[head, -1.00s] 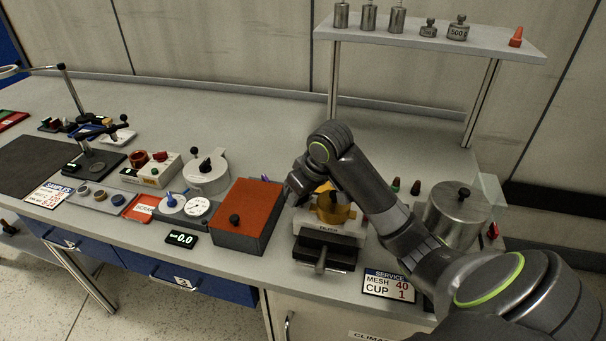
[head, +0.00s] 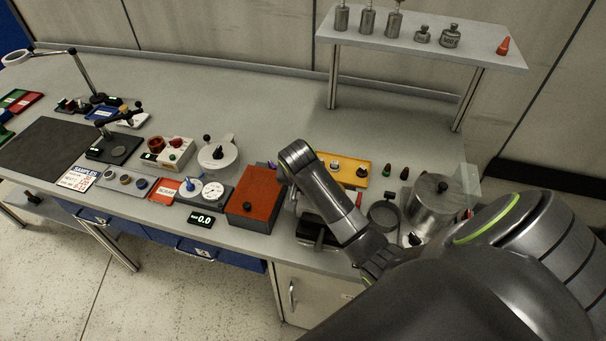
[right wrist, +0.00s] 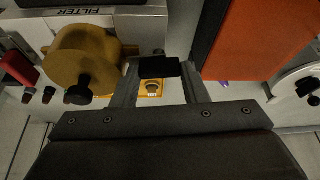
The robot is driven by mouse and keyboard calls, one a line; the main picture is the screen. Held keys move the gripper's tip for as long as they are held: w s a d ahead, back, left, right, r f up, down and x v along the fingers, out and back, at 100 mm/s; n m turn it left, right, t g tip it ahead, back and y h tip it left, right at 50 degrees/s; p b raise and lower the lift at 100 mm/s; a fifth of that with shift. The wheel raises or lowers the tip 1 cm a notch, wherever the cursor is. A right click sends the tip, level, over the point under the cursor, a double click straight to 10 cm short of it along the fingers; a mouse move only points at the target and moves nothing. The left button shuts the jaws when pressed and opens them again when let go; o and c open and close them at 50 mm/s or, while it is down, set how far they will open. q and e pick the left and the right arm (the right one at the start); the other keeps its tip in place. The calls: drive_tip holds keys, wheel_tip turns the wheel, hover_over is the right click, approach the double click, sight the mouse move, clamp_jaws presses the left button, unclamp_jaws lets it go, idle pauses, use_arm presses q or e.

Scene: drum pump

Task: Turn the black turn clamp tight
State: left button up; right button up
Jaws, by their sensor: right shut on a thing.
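The black turn clamp (right wrist: 158,68) shows in the right wrist view as a short dark bar beside the yellow filter housing (right wrist: 98,48). My right gripper (right wrist: 162,72) has its two fingers on either side of this bar and is shut on it. A black round knob (right wrist: 78,88) stands out from the housing, apart from the fingers. In the head view my right arm covers the housing and the clamp. Part of the black and grey base (head: 312,232) shows below the arm. My left gripper is not in view.
An orange-topped box (head: 252,200) with a black knob stands close left of my right arm; it also shows in the right wrist view (right wrist: 250,40). A yellow tray (head: 322,161) lies behind the arm. A metal pot (head: 432,212) stands to the right. A raised shelf (head: 425,50) overhangs the back.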

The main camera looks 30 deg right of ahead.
drive_tip(key=shift+m+g+p, duration=0.3)
drive_tip(key=shift+m+p, duration=0.4)
drive_tip(key=shift+m, duration=0.1)
drive_tip(key=o, duration=1)
drive_tip(key=shift+h, duration=0.3)
